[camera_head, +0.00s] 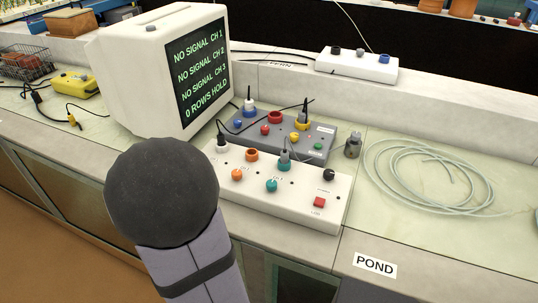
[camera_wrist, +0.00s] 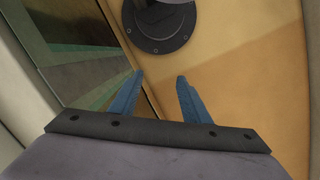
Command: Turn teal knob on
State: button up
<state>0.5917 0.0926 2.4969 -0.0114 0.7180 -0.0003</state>
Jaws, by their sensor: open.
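The teal knob (camera_head: 272,185) sits on the front part of a white control box (camera_head: 335,210) on the bench, right of an orange knob (camera_head: 237,174). A teal ring socket (camera_head: 285,166) with a plug in it is just behind it. I cannot tell which way the teal knob is turned. My gripper (camera_wrist: 158,90) shows only in the wrist view. Its two blue fingers are apart with nothing between them, over tan floor and away from the box. In the head view my dark round arm joint stands left of the box and hides part of the bench.
A grey box (camera_head: 322,136) with plugs and knobs stands right behind the white one. A monitor (camera_head: 165,65) reads no signal on three channels. A metal weight (camera_head: 352,146) and coiled tubing (camera_head: 428,178) lie to the right. A red button (camera_head: 319,202) and black knob (camera_head: 328,174) share the white box.

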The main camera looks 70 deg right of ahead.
jog(key=s+d+r+m+p, duration=0.2)
jog(key=d+r+p, duration=0.4)
jog(key=r+p, duration=0.15)
jog(key=n+g+h+p, duration=0.1)
jog(key=n+h+p, duration=0.4)
jog(key=n, duration=1)
send_near(272, 182)
jog(key=p, duration=0.1)
jog(key=n, duration=0.2)
jog(key=shift+d+f+n+y, duration=0.3)
jog(key=shift+d+y, duration=0.05)
jog(key=shift+y, duration=0.05)
jog(key=shift+f, duration=0.1)
jog(key=shift+p+x, duration=0.3)
jog(key=shift+x, duration=3.25)
jog(key=shift+s, duration=0.1)
